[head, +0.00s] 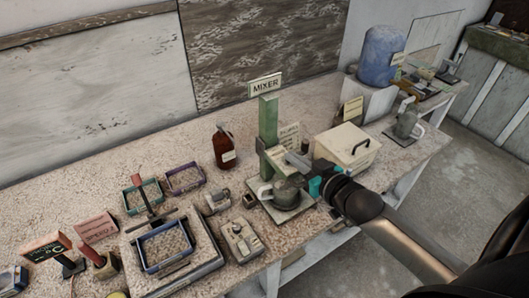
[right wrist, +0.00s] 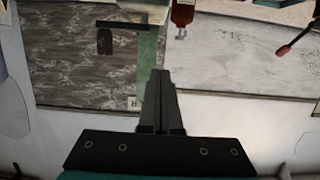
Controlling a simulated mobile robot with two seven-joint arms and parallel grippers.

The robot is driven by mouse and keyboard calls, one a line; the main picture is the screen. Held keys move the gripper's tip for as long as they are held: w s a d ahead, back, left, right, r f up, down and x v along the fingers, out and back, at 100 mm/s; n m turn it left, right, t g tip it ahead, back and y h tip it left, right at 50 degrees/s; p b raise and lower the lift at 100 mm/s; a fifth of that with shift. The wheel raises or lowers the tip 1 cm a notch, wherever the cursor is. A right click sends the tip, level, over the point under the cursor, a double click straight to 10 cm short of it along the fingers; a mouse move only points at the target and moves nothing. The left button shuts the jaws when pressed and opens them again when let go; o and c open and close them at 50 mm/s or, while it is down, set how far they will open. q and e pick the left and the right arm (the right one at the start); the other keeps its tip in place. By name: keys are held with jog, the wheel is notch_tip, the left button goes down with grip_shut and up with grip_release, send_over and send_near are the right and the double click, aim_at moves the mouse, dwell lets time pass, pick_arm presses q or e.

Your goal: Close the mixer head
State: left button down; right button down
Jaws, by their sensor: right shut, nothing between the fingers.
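The mixer has a green upright column (head: 268,122) with a "MIXER" sign (head: 265,85) on top. I cannot tell the head's exact angle. My right gripper (head: 306,183) is close to the right side of the head and bowl, partly hidden by its own wrist; contact is unclear. In the right wrist view its fingers (right wrist: 161,103) are shut and empty, in front of part of the green column (right wrist: 147,55). My left gripper is not in view.
A brown bottle (head: 224,147) stands left of the column, and a cream box (head: 346,147) with a handle stands to the right. A small control box (head: 241,240) sits at the table's front edge. Trays and signs crowd the left; the table behind the bottle is clear.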

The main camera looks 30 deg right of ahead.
send_over(274, 160)
notch_tip(274, 160, down, 2)
jog(key=shift+f+b, duration=0.1)
jog(key=shift+b, duration=0.25)
notch_tip(274, 160, down, 2)
jog(key=shift+f, duration=0.25)
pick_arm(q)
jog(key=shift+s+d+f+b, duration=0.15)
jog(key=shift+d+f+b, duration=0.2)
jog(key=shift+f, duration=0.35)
pick_arm(e)
jog(key=shift+s+f, duration=0.1)
jog(key=shift+f, duration=0.65)
